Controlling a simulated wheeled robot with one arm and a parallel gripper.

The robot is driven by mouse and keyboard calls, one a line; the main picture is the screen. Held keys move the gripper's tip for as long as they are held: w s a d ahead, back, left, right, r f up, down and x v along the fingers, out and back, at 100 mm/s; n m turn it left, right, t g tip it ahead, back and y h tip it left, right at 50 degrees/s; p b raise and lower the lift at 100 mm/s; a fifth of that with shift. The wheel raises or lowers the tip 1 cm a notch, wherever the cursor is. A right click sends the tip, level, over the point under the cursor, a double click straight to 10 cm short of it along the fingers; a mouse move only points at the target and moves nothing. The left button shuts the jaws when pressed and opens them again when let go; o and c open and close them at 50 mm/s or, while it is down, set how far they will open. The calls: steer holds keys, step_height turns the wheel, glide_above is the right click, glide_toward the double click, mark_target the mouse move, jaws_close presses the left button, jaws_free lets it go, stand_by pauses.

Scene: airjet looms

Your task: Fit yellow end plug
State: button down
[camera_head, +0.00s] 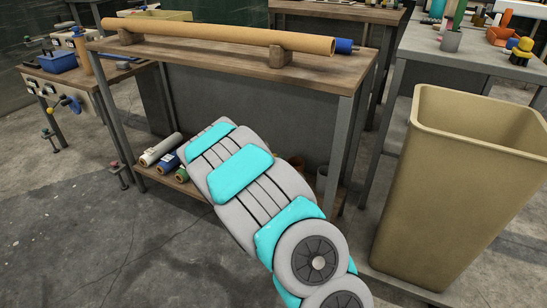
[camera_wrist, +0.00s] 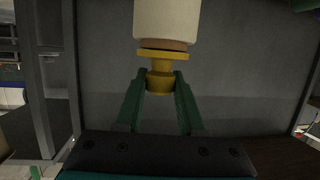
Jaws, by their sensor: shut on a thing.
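In the wrist view, my gripper (camera_wrist: 160,76) has its two green fingers shut on the narrow body of a yellow end plug (camera_wrist: 160,87). The plug's wider flange lies against or very close to the brown end of a cream cylinder (camera_wrist: 167,20); I cannot tell whether any of the plug is inside it. In the head view, a long brown tube (camera_head: 215,32) lies on two wooden blocks on the table, with a blue plug (camera_head: 344,46) at its right end. I cannot tell whether it is the cylinder in the wrist view. My arm hides the gripper in the head view.
The wooden table (camera_head: 190,62) has a grey back panel and a lower shelf with several rolls (camera_head: 160,150). A tall beige bin (camera_head: 400,190) stands at the right. A cluttered grey table (camera_head: 455,52) is behind it. Floor at the left front is clear.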

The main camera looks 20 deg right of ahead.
steer(key=shift+c, duration=2.2)
jaws_free()
steer(key=v, duration=0.7)
steer(key=shift+s+a+r, duration=0.15)
steer(key=shift+s+a, duration=0.1)
